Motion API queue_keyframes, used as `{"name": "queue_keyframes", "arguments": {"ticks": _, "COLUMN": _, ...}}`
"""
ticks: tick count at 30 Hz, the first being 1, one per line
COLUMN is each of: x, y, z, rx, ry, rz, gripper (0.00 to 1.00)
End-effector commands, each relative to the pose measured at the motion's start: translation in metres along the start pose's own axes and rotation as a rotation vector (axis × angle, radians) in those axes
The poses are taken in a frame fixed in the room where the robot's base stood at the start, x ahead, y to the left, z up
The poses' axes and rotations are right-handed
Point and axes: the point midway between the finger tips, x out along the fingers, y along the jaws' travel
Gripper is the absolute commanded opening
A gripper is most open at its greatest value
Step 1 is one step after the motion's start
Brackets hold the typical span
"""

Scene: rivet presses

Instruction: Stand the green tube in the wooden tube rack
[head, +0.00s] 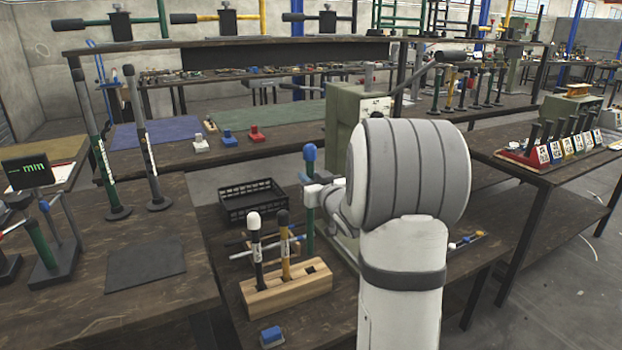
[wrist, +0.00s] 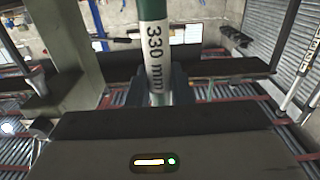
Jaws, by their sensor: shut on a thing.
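The green tube (head: 309,232) with a blue cap is upright in my gripper (head: 316,193), which is shut on it. In the wrist view the tube (wrist: 156,50) has a white label reading 330 mm and stands between the fingers (wrist: 157,88). The wooden tube rack (head: 262,299) is on the lower bench. A black tube with a white cap (head: 256,245) and an orange tube with a black cap (head: 284,250) stand in it. Its right hole (head: 312,268) looks empty. The green tube's lower end shows just above that hole in the picture; the exact depth gap is unclear.
A black crate (head: 250,202) sits behind the rack, with several rods lying between. A small blue-topped block (head: 271,337) is in front of the rack. A green press (head: 372,108) stands behind my arm. A raised bench (head: 90,290) is at left.

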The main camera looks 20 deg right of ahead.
Motion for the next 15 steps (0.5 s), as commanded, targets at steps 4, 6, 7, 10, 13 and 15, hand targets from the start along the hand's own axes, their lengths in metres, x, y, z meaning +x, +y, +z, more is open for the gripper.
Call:
{"name": "queue_keyframes", "arguments": {"ticks": 4, "x": 0.000, "y": 0.000, "z": 0.015, "rx": 0.000, "ry": 0.001, "rz": 0.000, "gripper": 0.00}}
{"name": "queue_keyframes", "arguments": {"ticks": 6, "x": 0.000, "y": 0.000, "z": 0.022, "rx": 0.000, "ry": 0.001, "rz": 0.000, "gripper": 0.00}}
{"name": "queue_keyframes", "arguments": {"ticks": 7, "x": 0.000, "y": 0.000, "z": 0.025, "rx": 0.000, "ry": 0.001, "rz": 0.000, "gripper": 0.00}}
{"name": "queue_keyframes", "arguments": {"ticks": 10, "x": 0.000, "y": 0.000, "z": 0.035, "rx": 0.000, "ry": 0.001, "rz": 0.000, "gripper": 0.00}}
{"name": "queue_keyframes", "arguments": {"ticks": 13, "x": 0.000, "y": 0.001, "z": 0.044, "rx": 0.000, "ry": 0.001, "rz": 0.001, "gripper": 0.00}}
{"name": "queue_keyframes", "arguments": {"ticks": 15, "x": 0.000, "y": 0.001, "z": 0.049, "rx": 0.000, "ry": 0.001, "rz": 0.001, "gripper": 0.00}}
